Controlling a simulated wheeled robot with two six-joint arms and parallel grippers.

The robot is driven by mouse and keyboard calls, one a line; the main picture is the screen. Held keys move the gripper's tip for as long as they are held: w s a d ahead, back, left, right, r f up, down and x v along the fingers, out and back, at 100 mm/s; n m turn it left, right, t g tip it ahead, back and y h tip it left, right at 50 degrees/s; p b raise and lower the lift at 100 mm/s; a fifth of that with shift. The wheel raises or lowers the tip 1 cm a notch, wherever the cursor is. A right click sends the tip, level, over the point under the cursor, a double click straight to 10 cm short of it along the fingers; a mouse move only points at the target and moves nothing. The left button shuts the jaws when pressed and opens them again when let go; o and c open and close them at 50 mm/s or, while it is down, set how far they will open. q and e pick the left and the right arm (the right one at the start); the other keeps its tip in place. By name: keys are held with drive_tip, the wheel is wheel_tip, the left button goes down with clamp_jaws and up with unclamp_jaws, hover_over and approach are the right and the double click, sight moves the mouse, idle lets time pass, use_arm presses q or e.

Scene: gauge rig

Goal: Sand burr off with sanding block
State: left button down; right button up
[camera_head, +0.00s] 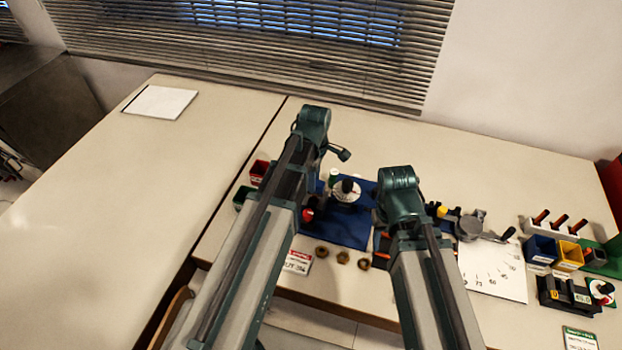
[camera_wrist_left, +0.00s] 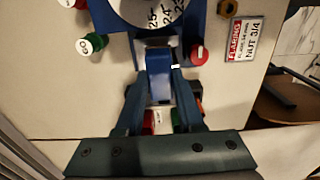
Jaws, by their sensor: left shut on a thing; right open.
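My left gripper (camera_wrist_left: 158,98) is shut on a blue block-like piece (camera_wrist_left: 158,72) in the left wrist view; I cannot tell for sure whether it is the sanding block. A round white dial (camera_wrist_left: 152,12) with numbers lies just beyond its tips; contact is unclear. The dial (camera_head: 346,191) with a black knob also shows over the blue mat (camera_head: 345,228) in the head view. My left arm hides the left fingers there. My right arm reaches in over the mat's right edge and hides its own gripper. No burr can be made out.
A green cap (camera_wrist_left: 91,43) and a red cap (camera_wrist_left: 198,55) flank the left gripper. Brass nuts (camera_head: 343,257) and a label card (camera_head: 298,262) lie near the front edge. A numbered white sheet (camera_head: 497,275) and blue bin (camera_head: 541,249) stand right. The left table is mostly clear.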

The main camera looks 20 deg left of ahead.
use_arm(q)
drive_tip(key=shift+d, duration=0.15)
drive_tip(key=shift+w+d+r+p, duration=0.1)
drive_tip(key=shift+d+r+p, duration=0.1)
drive_tip(key=shift+r+p, duration=0.2)
drive_tip(key=r+p, duration=0.1)
drive_tip(key=d+r+p, duration=0.2)
drive_tip(key=r+p, duration=0.1)
drive_tip(key=shift+d, duration=0.25)
idle(0.6)
